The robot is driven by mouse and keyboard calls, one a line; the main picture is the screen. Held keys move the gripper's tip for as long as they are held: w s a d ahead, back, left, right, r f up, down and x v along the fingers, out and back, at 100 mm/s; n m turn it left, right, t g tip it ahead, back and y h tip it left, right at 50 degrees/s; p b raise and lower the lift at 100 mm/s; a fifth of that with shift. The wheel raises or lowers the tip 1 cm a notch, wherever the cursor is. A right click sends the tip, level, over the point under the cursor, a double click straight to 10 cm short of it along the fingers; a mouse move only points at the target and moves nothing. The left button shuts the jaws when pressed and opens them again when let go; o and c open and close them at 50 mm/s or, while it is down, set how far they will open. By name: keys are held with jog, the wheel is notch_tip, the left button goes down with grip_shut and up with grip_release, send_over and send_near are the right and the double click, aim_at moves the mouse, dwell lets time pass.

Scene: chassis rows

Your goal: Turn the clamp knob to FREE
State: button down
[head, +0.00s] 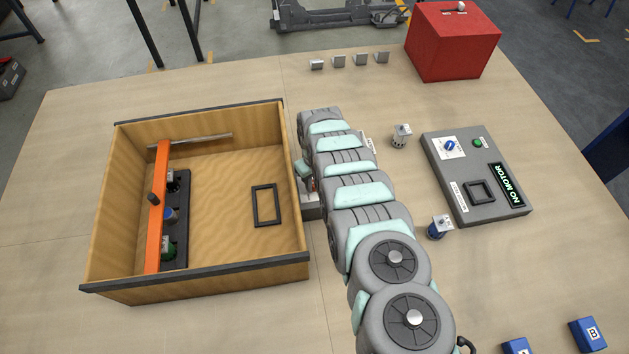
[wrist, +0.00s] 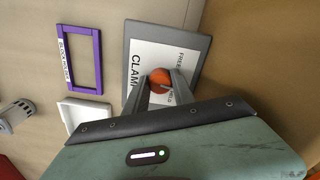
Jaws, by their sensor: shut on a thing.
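The clamp knob (wrist: 159,75) is a round orange-red knob in the wrist view. It sits on a white label reading CLAMP, with FREE and another partly hidden word, on a grey clamp plate (wrist: 134,37). My gripper (wrist: 162,83) is shut on the knob, one finger on each side. The fingers cover part of the knob and label, so I cannot tell which word it points to. In the head view my arm hides the knob, and only part of the grey plate (head: 309,206) shows beside the wooden box.
The open wooden box (head: 200,291) with an orange bar (head: 158,215) stands left of my arm. A grey control panel (head: 448,177) lies right, with small motors (head: 400,136) between. A red box (head: 452,45) stands at the back. A purple frame (wrist: 97,62) lies near the plate.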

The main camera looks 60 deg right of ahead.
aim_at(315, 183)
jog(key=n, duration=0.5)
jog(key=shift+n, duration=0.3)
jog(key=n, duration=0.5)
dwell(0.4)
jog(key=c, duration=1.1)
grip_release()
jog(key=shift+d, duration=0.1)
jog(key=shift+o, duration=0.2)
jog(key=shift+r, duration=0.1)
notch_tip(315, 183, up, 10)
jog(key=shift+r, duration=0.25)
